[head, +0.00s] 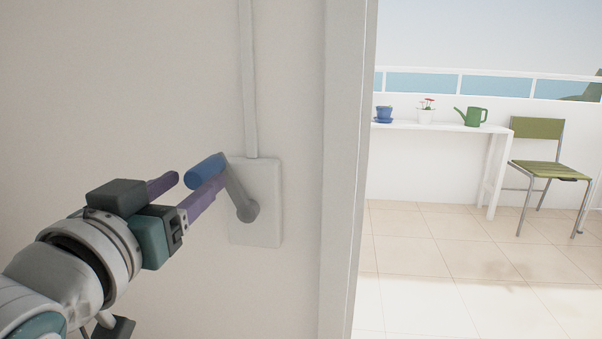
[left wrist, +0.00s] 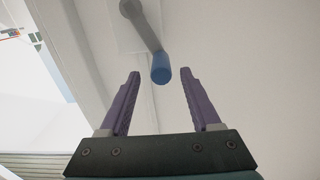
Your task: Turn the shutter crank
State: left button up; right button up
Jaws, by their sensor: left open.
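The shutter crank has a grey arm (head: 238,193) on a white wall plate (head: 262,215) and a blue handle (head: 206,170). The arm slants up and left from its pivot. My left gripper (head: 189,185) is open, its purple fingers at the handle in the head view. In the left wrist view, the blue handle (left wrist: 161,69) appears between and just beyond the open fingertips of the gripper (left wrist: 160,75), with no finger closed on it. The crank arm (left wrist: 142,28) runs up from it. My right gripper is not in view.
A vertical conduit (head: 249,80) runs up the wall from the plate. A door frame (head: 347,170) stands right of the crank. Beyond it is a balcony with a white table (head: 440,128), a green watering can (head: 472,116) and a chair (head: 540,150).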

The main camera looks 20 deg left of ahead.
pick_arm(q)
jog(key=shift+x, duration=2.15)
jog(key=shift+c, duration=0.2)
grip_shut()
